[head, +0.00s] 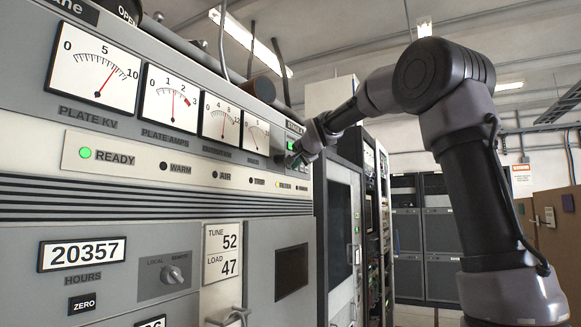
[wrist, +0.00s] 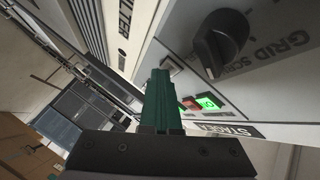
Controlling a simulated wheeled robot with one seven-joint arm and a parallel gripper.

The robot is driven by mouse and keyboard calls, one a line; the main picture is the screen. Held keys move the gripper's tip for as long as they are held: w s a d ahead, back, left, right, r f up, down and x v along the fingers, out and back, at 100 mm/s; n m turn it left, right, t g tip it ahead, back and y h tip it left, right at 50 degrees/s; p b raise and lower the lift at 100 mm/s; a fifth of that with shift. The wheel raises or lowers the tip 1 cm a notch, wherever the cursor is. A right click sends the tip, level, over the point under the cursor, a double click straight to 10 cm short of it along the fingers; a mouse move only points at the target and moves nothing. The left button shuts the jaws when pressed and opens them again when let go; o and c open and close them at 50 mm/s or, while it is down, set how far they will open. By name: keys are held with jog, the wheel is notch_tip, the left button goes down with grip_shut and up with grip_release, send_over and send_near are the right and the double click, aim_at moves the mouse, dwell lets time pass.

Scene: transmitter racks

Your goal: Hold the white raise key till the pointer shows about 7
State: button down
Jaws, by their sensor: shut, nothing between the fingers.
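My gripper (head: 293,160) reaches to the right end of the grey cabinet's upper panel. In the wrist view its green fingers (wrist: 161,75) are shut together with nothing between them. A small pale key (wrist: 173,64) shows just beyond the fingertips, partly hidden; I cannot tell whether they touch it. A red key (wrist: 190,104) and a lit green key (wrist: 208,102) sit beside it. The PLATE KV meter (head: 93,68) has its red pointer between 5 and 10, near 7. Another meter (head: 256,134) nearest my gripper has a pointer too small to read.
A black knob (wrist: 220,45) marked GRID SCR stands out from the panel close to the fingers. The PLATE AMPS meter (head: 170,98) and a lit READY lamp (head: 85,153) are on the panel. More racks (head: 425,230) stand behind.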

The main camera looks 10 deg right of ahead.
jog(key=shift+s+d, duration=0.5)
jog(key=shift+d, duration=0.15)
jog(key=s+d, duration=0.1)
jog(key=d, duration=0.1)
jog(key=s+d, duration=0.2)
dwell(0.6)
dwell(0.4)
jog(key=s+d+f+n+g, duration=0.1)
jog(key=s+f+n+g, duration=0.1)
jog(key=s+f, duration=0.7)
jog(key=s+d+f+n+g, duration=0.1)
jog(key=s+d+f+g, duration=0.1)
jog(key=s+f, duration=0.7)
jog(key=s+d+f+n+g, duration=0.2)
jog(key=s+f, duration=0.7)
jog(key=s, duration=1.1)
jog(key=shift+n+g+h, duration=0.3)
jog(key=shift+g, duration=0.7)
